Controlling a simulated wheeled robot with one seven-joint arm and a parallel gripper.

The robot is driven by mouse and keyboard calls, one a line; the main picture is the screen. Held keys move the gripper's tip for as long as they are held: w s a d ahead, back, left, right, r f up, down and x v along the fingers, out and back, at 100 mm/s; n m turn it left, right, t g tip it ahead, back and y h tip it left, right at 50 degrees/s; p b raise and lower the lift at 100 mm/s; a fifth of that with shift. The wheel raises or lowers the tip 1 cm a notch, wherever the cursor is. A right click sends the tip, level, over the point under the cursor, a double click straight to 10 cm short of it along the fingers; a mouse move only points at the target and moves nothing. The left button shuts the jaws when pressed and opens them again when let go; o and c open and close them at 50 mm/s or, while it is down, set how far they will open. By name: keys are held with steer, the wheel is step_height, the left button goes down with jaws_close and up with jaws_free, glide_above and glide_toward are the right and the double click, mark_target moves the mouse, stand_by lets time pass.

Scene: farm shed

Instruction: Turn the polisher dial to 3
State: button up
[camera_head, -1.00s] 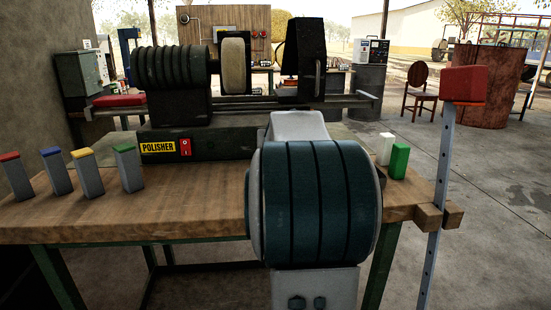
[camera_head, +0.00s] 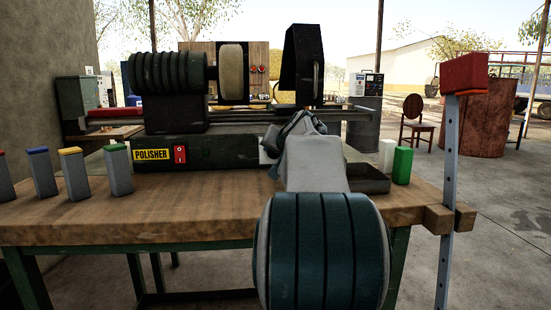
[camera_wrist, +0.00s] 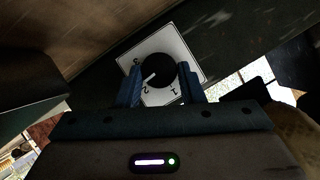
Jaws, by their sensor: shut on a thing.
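The polisher (camera_head: 175,152) stands on the wooden workbench, with a yellow label and a red switch on its front. In the wrist view, its round black dial (camera_wrist: 158,69) sits on a white plate (camera_wrist: 186,45) with numerals 1, 2 and 3. The dial's white pointer line points to the lower left, close to the 2. My gripper (camera_wrist: 160,76) has its blue fingers on either side of the dial and is shut on it. In the head view, my arm hides the dial and the fingertips; only an edge of the white plate shows.
The workbench (camera_head: 110,222) has several grey blocks with coloured tops (camera_head: 75,173) at left. A post with a red block (camera_head: 465,74) stands at the right edge.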

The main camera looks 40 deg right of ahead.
steer(key=shift+f, duration=0.1)
stand_by(0.3)
steer(key=o, duration=1)
steer(key=p+v, duration=0.1)
steer(key=v, duration=1.2)
steer(key=shift+s+p, duration=0.35)
steer(key=shift+p, duration=0.05)
